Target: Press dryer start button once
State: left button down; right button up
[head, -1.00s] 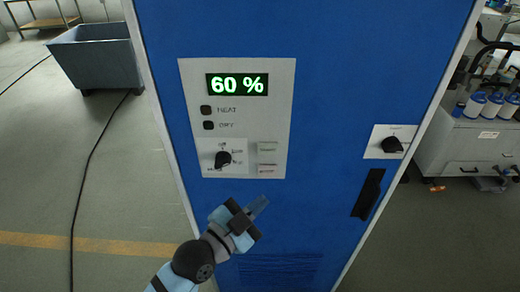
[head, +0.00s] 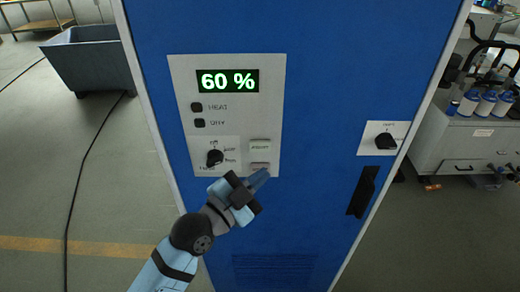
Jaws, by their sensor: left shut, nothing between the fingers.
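The blue dryer cabinet (head: 320,90) fills the middle of the head view. Its grey control panel (head: 182,80) has a lit green "60 %" display (head: 228,81). Low on the panel's right sit two small rectangular buttons. The upper button (head: 260,146) is pale green with lettering too small to read surely; the lower button (head: 260,166) is partly covered by my left fingertips. My right gripper is not in view.
A black rotary knob (head: 215,158) sits left of the buttons, below the HEAT (head: 196,107) and DRY (head: 199,123) indicators. Another knob (head: 386,141) and a black handle (head: 363,192) are at the cabinet's right. A grey bin (head: 88,62) stands on the floor at left.

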aim_at(260, 147)
pick_arm(q)
jog(key=w+b, duration=0.1)
jog(key=w, duration=0.4)
jog(key=shift+w, duration=0.3)
dwell(0.9)
jog(key=shift+w, duration=0.15)
dwell(0.7)
jog(key=shift+w, duration=0.3)
